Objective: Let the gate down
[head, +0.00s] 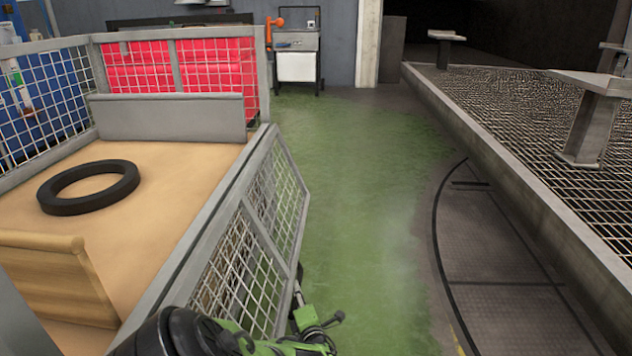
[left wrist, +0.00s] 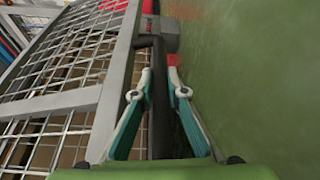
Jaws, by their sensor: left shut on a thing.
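The gate (head: 262,250) is a grey-framed wire-mesh panel along the right side of a mesh-sided cart (head: 205,255). It slants outward and down from the cart's side rail, over the green floor. My left gripper (head: 310,325) is low at the gate's near outer edge, partly behind my arm. In the left wrist view the teal-and-white fingers (left wrist: 159,82) are shut around a dark bar (left wrist: 157,60) beside the gate's frame (left wrist: 118,75). The mesh also shows there on the left. My right gripper is out of view.
A black ring (head: 88,205) lies on the cart's tan floor, near a wooden board (head: 55,275). The green floor (head: 370,180) right of the gate is clear. A raised grating platform (head: 500,130) bounds it on the right. A sink stand (head: 297,62) is at the back.

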